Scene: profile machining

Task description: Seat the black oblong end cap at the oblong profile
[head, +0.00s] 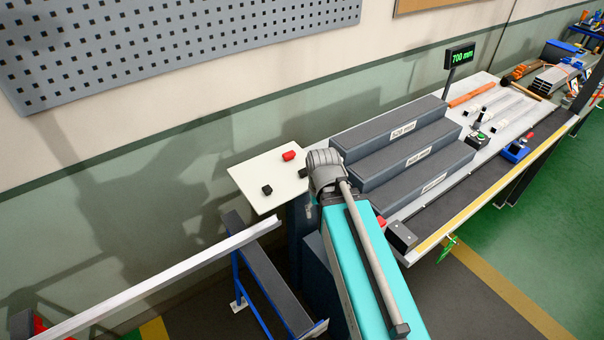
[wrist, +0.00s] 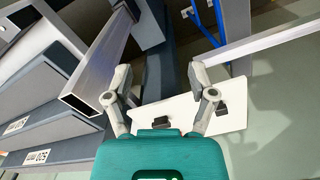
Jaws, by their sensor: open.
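My gripper (wrist: 161,80) is open and empty in the wrist view, its two fingers spread wide. Beyond and below the fingers is a small white shelf (head: 245,175), also in the wrist view (wrist: 178,112). A black cap (wrist: 161,123) lies on it between the finger bases as pictured; a second dark piece (wrist: 221,109) lies to the right. My arm hides the gripper in the head view.
A red cap (head: 288,155) lies on the shelf. Grey stepped blocks (head: 400,150) stand on the bench right of my arm. A long pale profile (head: 165,277) rests on a blue-legged stand (head: 262,275). A green display (head: 460,56) reads 700 mm.

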